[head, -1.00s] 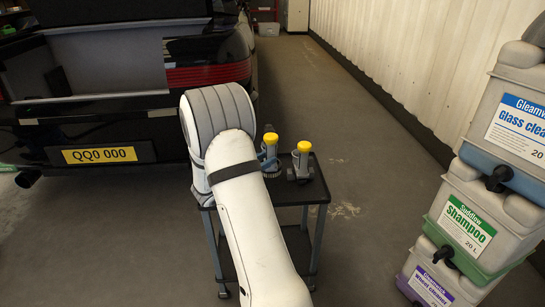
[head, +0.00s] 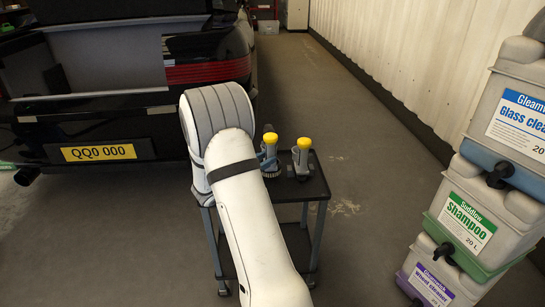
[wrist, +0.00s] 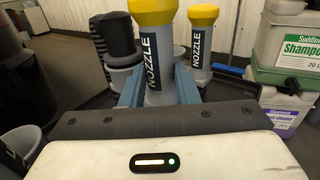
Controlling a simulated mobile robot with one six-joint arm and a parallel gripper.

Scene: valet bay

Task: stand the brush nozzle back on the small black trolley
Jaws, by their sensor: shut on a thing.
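The brush nozzle (head: 270,164), a grey tube with a yellow top and a bristled foot, is upright at the small black trolley's (head: 318,187) top. My gripper (wrist: 158,90) is shut on it, with a blue finger on either side of the tube below the NOZZLE label. It also shows close up in the wrist view (wrist: 152,55). My arm hides most of the gripper and the trolley's left part in the head view. I cannot tell whether the bristles touch the trolley top.
A second yellow-topped nozzle (head: 302,160) with a dark foot stands on the trolley, just right of the held one. A black car (head: 100,110) is at the left. Stacked canisters (head: 465,222) stand at the right. The floor between trolley and canisters is clear.

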